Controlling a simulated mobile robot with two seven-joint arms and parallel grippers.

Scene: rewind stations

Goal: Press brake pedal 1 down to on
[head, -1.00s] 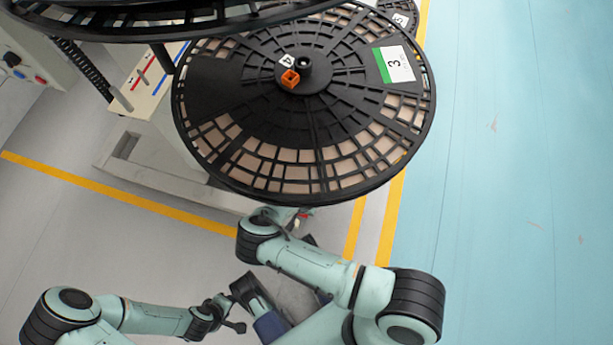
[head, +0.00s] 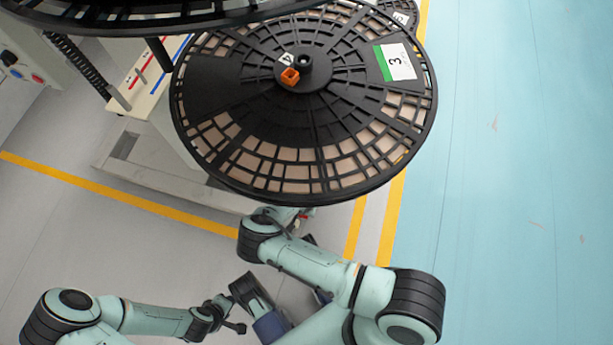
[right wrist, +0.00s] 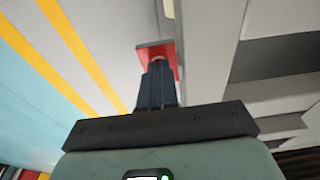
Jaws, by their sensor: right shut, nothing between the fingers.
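A red pedal plate (right wrist: 172,49) shows in the right wrist view, at the end of a pale grey machine part. My right gripper (right wrist: 158,66) is shut and empty, with its dark fingertips at the red plate, overlapping it in the picture. I cannot tell whether they touch it or how far down the pedal is. In the head view, the right gripper is hidden beyond my right forearm and under the large reel. My left gripper (head: 238,327) is low in the head view, away from the machine; its jaws are too small to read.
A large black reel (head: 240,170) labelled 3 overhangs the right arm. Another reel (head: 150,25) is at the top left. A control panel (head: 22,65) with buttons stands at the far left. Yellow lines (head: 130,195) mark the floor; the blue floor (head: 520,200) at right is clear.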

